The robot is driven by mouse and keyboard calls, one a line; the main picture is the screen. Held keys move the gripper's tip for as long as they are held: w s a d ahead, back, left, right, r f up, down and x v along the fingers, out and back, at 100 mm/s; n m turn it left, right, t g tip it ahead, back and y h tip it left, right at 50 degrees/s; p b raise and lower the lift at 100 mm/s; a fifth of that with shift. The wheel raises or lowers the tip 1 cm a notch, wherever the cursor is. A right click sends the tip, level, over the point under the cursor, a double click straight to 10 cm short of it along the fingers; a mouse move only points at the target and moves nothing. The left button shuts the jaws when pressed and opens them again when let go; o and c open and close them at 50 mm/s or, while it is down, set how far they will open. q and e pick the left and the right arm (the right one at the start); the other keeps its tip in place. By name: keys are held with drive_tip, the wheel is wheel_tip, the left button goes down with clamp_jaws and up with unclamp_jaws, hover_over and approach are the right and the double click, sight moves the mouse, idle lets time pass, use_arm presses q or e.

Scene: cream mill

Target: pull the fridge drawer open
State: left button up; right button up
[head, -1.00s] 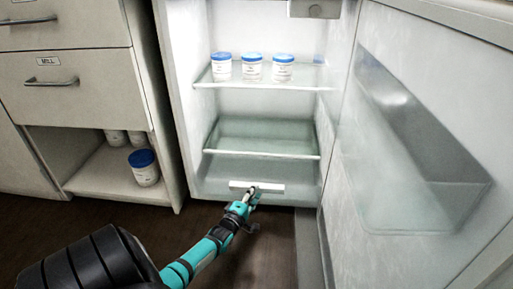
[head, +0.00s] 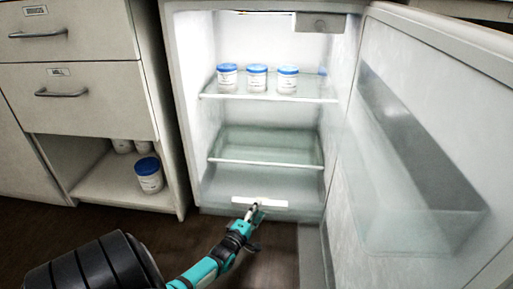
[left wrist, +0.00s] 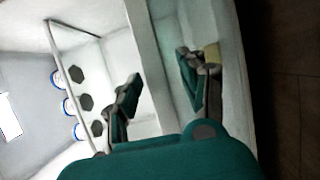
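The fridge (head: 185,130) stands with its door (head: 390,180) swung wide to the right. Its drawer (head: 225,186) is at the bottom, below a glass shelf, with a pale handle strip (head: 272,203) low on the front. My left gripper (head: 256,211) is at this handle, its tips overlapping the strip's lower edge. In the left wrist view, the two fingers of my left gripper (left wrist: 160,90) are apart, with a pale yellowish piece beside the right one. I cannot tell whether they touch the handle. The drawer looks closed or nearly so. My right gripper is out of view.
Three blue-lidded jars (head: 257,79) stand on the upper fridge shelf (head: 270,97). A cabinet (head: 80,95) with drawers is at the left, a blue-lidded jar (head: 149,179) in its open lower bay. Dark floor (head: 180,238) is clear before the fridge.

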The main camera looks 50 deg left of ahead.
use_arm(q)
drive_tip(key=v, duration=1.2)
drive_tip(key=shift+r, duration=0.1)
